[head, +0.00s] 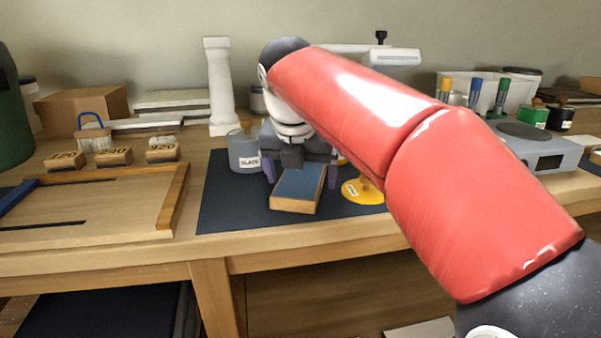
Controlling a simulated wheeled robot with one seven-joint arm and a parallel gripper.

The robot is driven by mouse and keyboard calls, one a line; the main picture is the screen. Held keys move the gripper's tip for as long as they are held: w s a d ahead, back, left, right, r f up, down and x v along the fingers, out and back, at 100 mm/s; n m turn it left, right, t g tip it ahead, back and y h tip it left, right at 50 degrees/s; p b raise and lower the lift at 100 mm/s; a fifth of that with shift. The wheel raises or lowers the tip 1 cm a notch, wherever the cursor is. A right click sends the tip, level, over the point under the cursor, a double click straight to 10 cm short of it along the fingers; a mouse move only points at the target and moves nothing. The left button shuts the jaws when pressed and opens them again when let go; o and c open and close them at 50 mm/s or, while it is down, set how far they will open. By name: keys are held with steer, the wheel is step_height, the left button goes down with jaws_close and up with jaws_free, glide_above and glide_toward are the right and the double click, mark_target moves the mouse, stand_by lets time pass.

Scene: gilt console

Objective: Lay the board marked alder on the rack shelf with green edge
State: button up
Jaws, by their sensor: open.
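My gripper (299,172) is over the dark blue mat, with its two purple fingers apart. A wooden block with a blue top (298,186) lies on the mat just in front of and below the fingers. I cannot tell whether the fingers straddle its far end. Nothing is seen gripped. No board with a readable alder mark shows in this view. No rack shelf with a green edge can be made out either. My red arm hides the middle and right of the bench.
The dark mat (222,205) carries a grey pot marked slate (245,152) and a yellow lidded item (361,191) close beside the gripper. Left are a wooden tray frame (172,198), small numbered blocks (114,156) and a white column (219,85). Right is a grey hotplate-like device (541,150).

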steer(key=p+v, duration=0.2)
steer(key=v, duration=1)
steer(key=shift+r+p, duration=0.2)
steer(key=shift+p, duration=0.1)
